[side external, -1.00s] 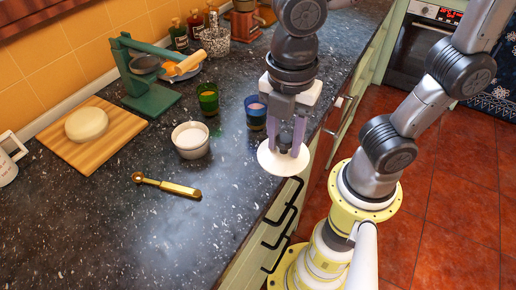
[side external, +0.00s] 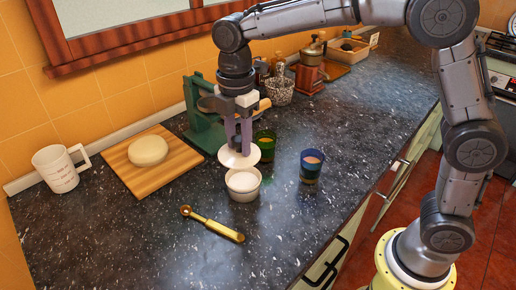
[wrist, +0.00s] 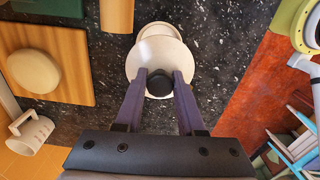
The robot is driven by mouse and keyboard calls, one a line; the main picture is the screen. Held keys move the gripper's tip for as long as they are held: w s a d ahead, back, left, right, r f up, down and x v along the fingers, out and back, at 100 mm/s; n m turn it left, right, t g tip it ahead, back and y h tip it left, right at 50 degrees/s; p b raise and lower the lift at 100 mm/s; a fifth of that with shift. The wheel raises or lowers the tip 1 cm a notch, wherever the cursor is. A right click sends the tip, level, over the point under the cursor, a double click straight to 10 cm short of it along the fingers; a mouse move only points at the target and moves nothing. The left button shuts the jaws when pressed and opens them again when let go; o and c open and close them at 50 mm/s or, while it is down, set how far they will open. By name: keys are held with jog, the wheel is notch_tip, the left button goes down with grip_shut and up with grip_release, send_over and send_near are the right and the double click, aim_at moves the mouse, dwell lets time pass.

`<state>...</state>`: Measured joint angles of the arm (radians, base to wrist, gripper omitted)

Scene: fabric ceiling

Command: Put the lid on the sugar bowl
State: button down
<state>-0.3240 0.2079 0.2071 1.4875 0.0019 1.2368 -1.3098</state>
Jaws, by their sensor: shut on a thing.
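The white round lid (side external: 229,159) hangs level from my gripper (side external: 239,149). In the wrist view the fingers close on the dark knob of the lid (wrist: 143,63), and my gripper (wrist: 159,84) shows from above. The white sugar bowl (side external: 243,192) stands upright on the counter, its pale contents visible. The lid is behind the bowl and seems above its rim, overlapping its far side in the picture. In the wrist view the lid hides part of the bowl (wrist: 158,29); the exact height gap cannot be told.
A green cup (side external: 265,150) and a blue cup (side external: 311,170) stand right of the bowl. A green press (side external: 202,120) is close behind my gripper. A brass spoon (side external: 212,224) lies in front. A board (side external: 180,165) with dough and a mug (side external: 58,170) are left.

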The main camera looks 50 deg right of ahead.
aim_at(243, 164)
jog(key=shift+w+d+f, duration=0.25)
jog(key=shift+d+f, duration=0.35)
jog(key=shift+f, duration=2.7)
jog(key=shift+f, duration=0.6)
grip_release()
jog(key=shift+r, duration=3.55)
